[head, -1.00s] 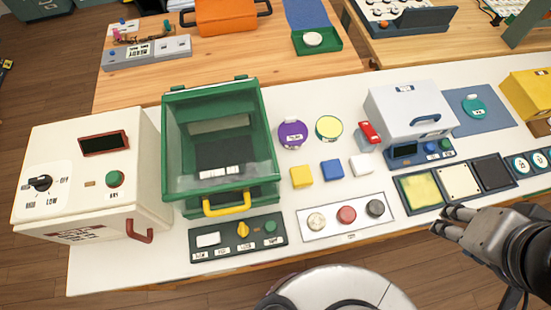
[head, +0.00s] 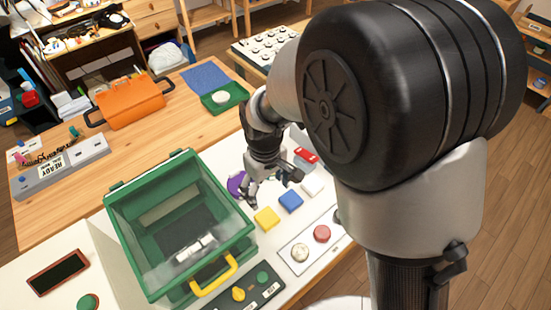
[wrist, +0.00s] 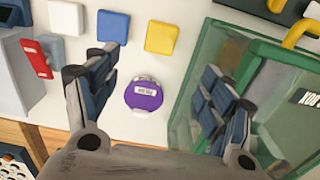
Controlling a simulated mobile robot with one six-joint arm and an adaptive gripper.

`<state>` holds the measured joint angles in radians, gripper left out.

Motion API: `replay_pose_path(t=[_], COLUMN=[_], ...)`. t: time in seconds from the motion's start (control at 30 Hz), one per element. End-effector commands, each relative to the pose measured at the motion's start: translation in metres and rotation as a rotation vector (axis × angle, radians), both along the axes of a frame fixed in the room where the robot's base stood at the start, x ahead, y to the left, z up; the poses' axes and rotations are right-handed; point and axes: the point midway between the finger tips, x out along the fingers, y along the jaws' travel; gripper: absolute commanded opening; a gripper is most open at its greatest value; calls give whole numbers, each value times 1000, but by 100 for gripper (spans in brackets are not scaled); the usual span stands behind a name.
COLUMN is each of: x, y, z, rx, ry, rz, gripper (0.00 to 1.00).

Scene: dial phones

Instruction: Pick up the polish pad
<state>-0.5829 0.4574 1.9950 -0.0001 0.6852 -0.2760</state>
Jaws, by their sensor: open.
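A round purple pad (wrist: 144,97) with a pale label lies on the white table. I take it for the polish pad; its label is too small to read surely. In the head view the purple pad (head: 235,184) is partly covered by my gripper (head: 271,193). In the wrist view my gripper (wrist: 163,72) is open and empty, with the pad between its two spread fingers, nearer the left one. The fingers are apart from the pad, over it. The yellow-green disc is hidden from view.
A green box (head: 150,275) with a clear lid stands close by the pad; my right finger overlaps it in the wrist view. Yellow (wrist: 161,37), blue (wrist: 113,26) and white (wrist: 66,18) squares lie near. A red-topped item (wrist: 36,58) is at left.

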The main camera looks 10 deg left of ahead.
Motion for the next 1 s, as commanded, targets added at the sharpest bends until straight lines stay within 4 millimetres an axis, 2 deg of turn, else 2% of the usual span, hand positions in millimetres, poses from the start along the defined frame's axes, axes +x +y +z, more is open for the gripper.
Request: replay_pose_path(t=[0.5,0.63,0.87,1.0], x=[-1,0,0,3], y=[2,2,3,5], z=[-103,-119,-130,-148], rx=[-4,-3,-3,-3], ry=[6,4,4,4], rz=[6,6,5,6], gripper=[75,75,75,75])
